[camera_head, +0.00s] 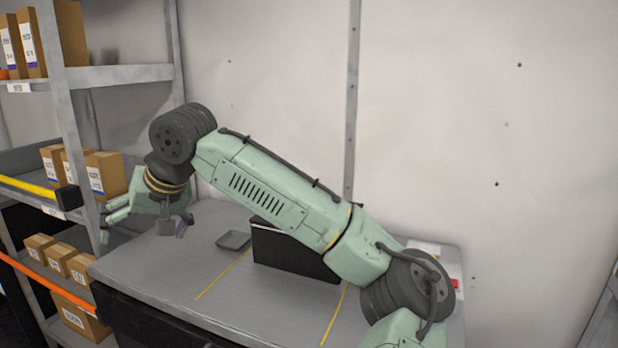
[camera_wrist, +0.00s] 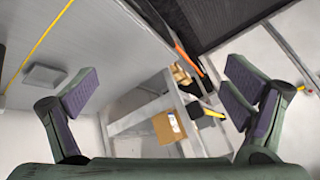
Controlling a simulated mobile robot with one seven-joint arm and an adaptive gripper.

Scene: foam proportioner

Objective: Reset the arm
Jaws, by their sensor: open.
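My green and dark grey arm (camera_head: 270,190) reaches from the lower right of the head view up and left across the grey table. Its wrist bends downward near the table's left end. My gripper (camera_head: 146,222) hangs beside the shelving at the table's left edge. In the wrist view my gripper (camera_wrist: 165,98) has its two purple-padded fingers spread wide, with nothing between the pads. A cardboard box on the shelving shows in the background between them.
The grey table (camera_head: 225,295) has yellow lines and bears a black box (camera_head: 290,255) behind my arm and a small grey tray (camera_head: 234,240). Shelving (camera_head: 110,75) with several cardboard boxes (camera_head: 105,174) stands at left. A pale wall (camera_head: 480,120) closes the back.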

